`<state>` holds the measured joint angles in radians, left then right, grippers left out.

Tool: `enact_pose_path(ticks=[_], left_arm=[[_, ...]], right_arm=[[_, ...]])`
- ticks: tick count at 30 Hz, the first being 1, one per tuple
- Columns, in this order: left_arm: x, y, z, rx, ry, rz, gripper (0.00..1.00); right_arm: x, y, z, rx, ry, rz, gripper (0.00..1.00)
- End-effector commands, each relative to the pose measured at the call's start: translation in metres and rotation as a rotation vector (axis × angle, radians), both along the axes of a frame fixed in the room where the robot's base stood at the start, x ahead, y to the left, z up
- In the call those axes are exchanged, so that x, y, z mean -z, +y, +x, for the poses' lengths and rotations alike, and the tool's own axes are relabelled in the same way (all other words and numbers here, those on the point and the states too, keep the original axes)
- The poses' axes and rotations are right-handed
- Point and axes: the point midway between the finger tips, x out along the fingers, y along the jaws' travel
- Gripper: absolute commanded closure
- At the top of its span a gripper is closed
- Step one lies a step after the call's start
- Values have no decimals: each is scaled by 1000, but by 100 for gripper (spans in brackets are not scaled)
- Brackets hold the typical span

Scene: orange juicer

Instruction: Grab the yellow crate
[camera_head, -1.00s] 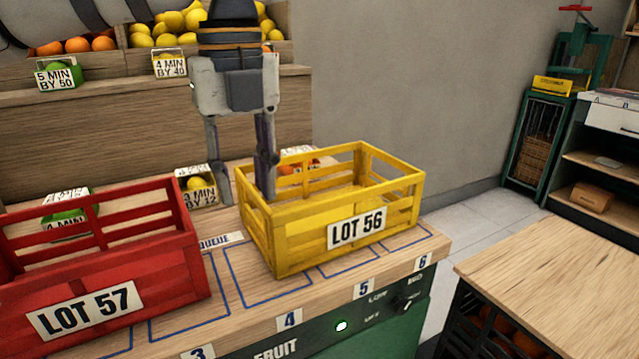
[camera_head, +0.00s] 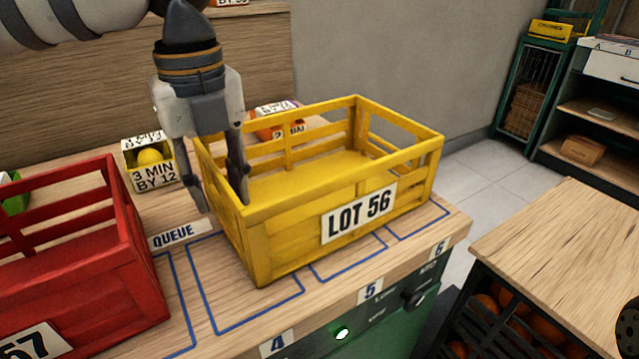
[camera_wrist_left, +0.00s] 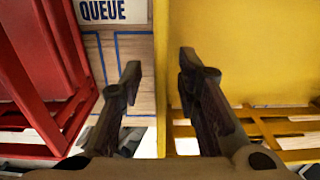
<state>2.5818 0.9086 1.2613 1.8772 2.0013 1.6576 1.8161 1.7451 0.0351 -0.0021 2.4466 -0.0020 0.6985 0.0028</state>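The yellow crate (camera_head: 300,225), labelled LOT 56, stands upright on the wooden counter in the head view. Its slatted sides are open, and it looks empty. My left gripper (camera_head: 222,204) points down at the crate's left end wall. It is open, one finger outside that wall and the other inside the crate. In the left wrist view, the yellow wall edge (camera_wrist_left: 161,70) runs between the two spread fingers of the gripper (camera_wrist_left: 158,68), with a gap on the outer side. My right gripper does not show.
A red crate (camera_head: 80,275) stands close on the left. Small fruit boxes, one marked 3 MIN (camera_head: 150,165), sit behind. Blue outlined slots and a QUEUE label (camera_head: 173,235) mark the counter. A dark rounded object (camera_head: 629,325) cuts the right edge, unclear.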

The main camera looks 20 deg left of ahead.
Motion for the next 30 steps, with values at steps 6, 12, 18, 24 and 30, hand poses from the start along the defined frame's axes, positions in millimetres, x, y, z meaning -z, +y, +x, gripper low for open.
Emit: enact_pose_path(ticks=[6, 12, 18, 24, 30], left_arm=[[18, 0, 0, -1, 1, 1, 70], [16, 0, 0, -1, -1, 1, 86], [16, 0, 0, -1, -1, 1, 100], [16, 0, 1, -1, -2, 0, 100], [4, 0, 1, -2, -6, 0, 100]], right_arm=[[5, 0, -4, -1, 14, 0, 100], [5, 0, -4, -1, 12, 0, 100], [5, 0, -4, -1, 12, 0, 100], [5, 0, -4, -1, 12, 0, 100], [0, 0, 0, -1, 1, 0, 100]])
